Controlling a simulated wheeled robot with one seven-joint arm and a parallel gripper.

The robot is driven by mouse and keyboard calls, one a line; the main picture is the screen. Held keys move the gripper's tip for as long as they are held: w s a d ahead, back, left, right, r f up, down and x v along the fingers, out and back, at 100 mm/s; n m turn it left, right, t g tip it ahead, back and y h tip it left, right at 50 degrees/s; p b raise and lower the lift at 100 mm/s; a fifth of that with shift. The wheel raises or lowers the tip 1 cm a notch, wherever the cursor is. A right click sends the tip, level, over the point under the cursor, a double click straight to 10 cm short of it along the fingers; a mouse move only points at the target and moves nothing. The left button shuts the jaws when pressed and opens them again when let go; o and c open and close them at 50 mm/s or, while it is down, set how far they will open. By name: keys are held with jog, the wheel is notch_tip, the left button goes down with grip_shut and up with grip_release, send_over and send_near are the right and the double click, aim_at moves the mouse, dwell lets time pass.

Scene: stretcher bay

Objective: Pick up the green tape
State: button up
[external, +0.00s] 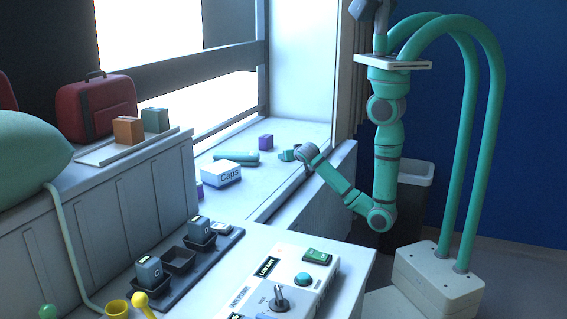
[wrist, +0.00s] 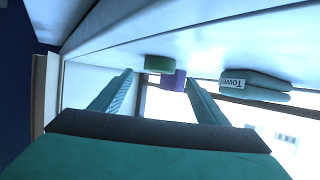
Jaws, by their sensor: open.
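The green tape (wrist: 159,64) is a short green roll in the wrist view, resting on the pale window sill, which shows at the top of that view. It lies ahead of my gripper (wrist: 159,79), between the lines of the two fingers and nearer the left one in that view. The fingers are spread apart with nothing between them that I can see touching. In the external view my gripper (external: 286,155) is low over the sill; I cannot clearly tell the tape from the teal fingers there.
A purple block (wrist: 178,80) stands right beside the tape; a rolled towel (wrist: 265,84) lies further right. On the sill (external: 300,133) a Caps box (external: 221,174) stands left of my gripper. A control box (external: 285,275) and dark tray (external: 225,242) are in front.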

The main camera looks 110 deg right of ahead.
jog(key=shift+x, duration=3)
jog(key=shift+f, duration=0.1)
jog(key=c, duration=1.1)
